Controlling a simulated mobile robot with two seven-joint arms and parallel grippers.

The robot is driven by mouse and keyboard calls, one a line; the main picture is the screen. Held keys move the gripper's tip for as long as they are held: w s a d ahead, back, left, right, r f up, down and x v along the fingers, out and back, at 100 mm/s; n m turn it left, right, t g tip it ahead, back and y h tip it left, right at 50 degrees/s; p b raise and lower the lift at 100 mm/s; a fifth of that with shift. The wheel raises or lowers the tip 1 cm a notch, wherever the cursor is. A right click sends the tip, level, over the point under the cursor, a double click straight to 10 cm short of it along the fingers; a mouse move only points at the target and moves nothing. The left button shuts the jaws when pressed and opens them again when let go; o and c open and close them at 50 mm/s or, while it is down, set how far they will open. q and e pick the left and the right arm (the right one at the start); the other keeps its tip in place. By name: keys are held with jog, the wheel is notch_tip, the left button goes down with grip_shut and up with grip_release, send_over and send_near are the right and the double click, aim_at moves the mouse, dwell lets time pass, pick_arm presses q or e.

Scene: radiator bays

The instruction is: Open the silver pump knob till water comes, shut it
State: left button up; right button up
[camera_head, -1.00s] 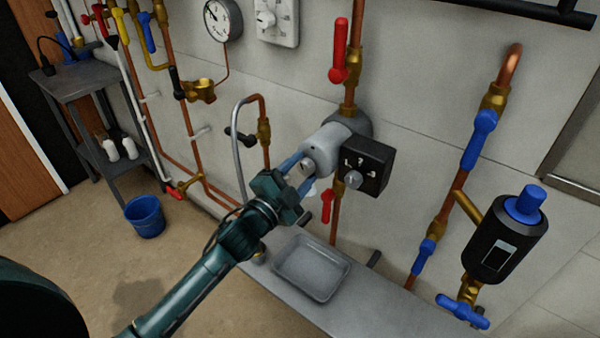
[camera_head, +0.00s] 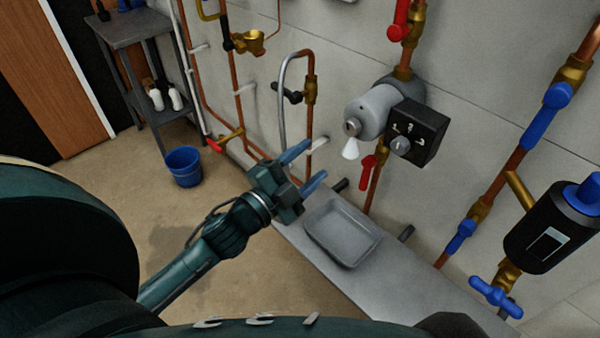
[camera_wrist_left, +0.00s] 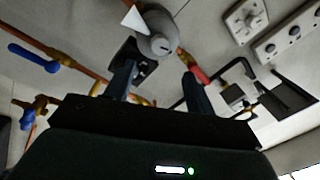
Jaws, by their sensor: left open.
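The silver pump knob (camera_head: 352,127) sits at the middle of the grey round pump face (camera_head: 370,112) on the wall; the pump also shows in the left wrist view (camera_wrist_left: 160,28), with the silver knob (camera_wrist_left: 163,44) on it. A white cone (camera_head: 350,148), which looks like water spraying, hangs just below the knob; it also shows in the left wrist view (camera_wrist_left: 132,18). My left gripper (camera_head: 316,160) is open and empty, apart from the knob, to its lower left. In the left wrist view its fingers (camera_wrist_left: 160,68) are spread with nothing between them. My right gripper is not in view.
A black box with a numbered dial (camera_head: 418,132) is on the pump's right. A red lever (camera_head: 367,172) hangs below. A grey tray (camera_head: 342,233) lies on the ledge under the pump. A bent grey pipe (camera_head: 283,80) stands left of it. A blue bucket (camera_head: 184,167) is on the floor.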

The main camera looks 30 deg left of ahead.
pick_arm(q)
jog(key=shift+v, duration=1)
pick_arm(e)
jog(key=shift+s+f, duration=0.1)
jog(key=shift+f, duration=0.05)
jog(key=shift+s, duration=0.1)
pick_arm(q)
jog(key=shift+f, duration=0.1)
jog(key=s+d+f+n+g+y, duration=0.1)
jog(key=s+d+f+n+g, duration=0.2)
jog(key=s+f+n, duration=0.3)
jog(key=s+d+f+n+g+y+p, duration=0.1)
jog(key=s+d+f+n+g, duration=0.2)
jog(key=f, duration=1)
jog(key=s+n+g, duration=0.1)
jog(key=s+n, duration=0.2)
jog(key=shift+s+g, duration=0.3)
jog(key=shift+g, duration=0.1)
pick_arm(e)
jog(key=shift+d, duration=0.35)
pick_arm(q)
jog(key=shift+d, duration=0.1)
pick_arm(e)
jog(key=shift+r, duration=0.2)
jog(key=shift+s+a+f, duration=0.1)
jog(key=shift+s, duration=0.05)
